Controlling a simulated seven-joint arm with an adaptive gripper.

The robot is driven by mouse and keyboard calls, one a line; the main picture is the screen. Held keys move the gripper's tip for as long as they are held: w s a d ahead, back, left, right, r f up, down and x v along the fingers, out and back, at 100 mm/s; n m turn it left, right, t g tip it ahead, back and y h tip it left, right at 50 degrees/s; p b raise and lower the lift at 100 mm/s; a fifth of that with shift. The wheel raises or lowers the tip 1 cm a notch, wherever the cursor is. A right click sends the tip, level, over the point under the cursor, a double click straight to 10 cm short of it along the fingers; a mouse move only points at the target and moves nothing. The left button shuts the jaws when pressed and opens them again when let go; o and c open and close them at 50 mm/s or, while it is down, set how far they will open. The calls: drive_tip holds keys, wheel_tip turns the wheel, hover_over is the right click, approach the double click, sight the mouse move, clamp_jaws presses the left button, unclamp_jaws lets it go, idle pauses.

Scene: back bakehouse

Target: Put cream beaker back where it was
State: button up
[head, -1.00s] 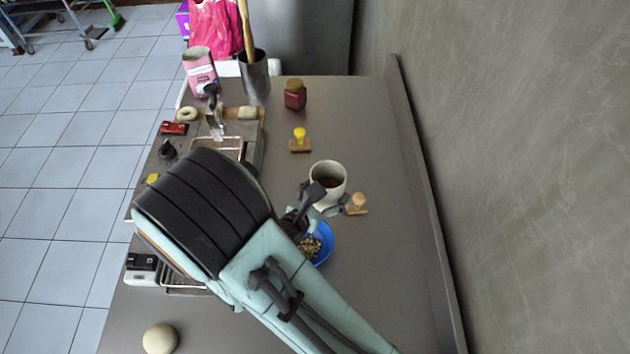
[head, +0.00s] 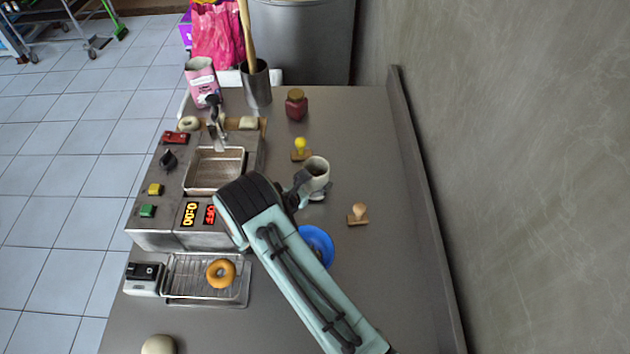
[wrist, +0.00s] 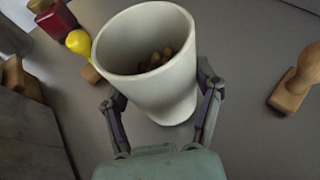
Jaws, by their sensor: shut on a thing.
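The cream beaker (head: 316,172) is between the fingers of my gripper (head: 309,187), beside the yellow-knobbed stamp in the head view. In the wrist view the beaker (wrist: 150,70) fills the middle, slightly tilted in the picture, with small brown pieces at its bottom. The two fingers of my gripper (wrist: 162,105) are shut on its sides. I cannot tell whether its base touches the counter.
A yellow-knobbed stamp (head: 301,150) stands just behind the beaker and a wooden stamp (head: 358,215) to its right. A blue bowl (head: 321,243) is partly hidden by my arm. A red jar (head: 296,104) stands farther back. The fryer (head: 170,228) is left.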

drive_tip(key=shift+f, duration=0.3)
drive_tip(key=shift+f, duration=0.15)
drive_tip(key=o, duration=1.2)
drive_tip(key=shift+o, duration=0.2)
drive_tip(key=shift+r, duration=0.2)
drive_tip(key=v, duration=1.2)
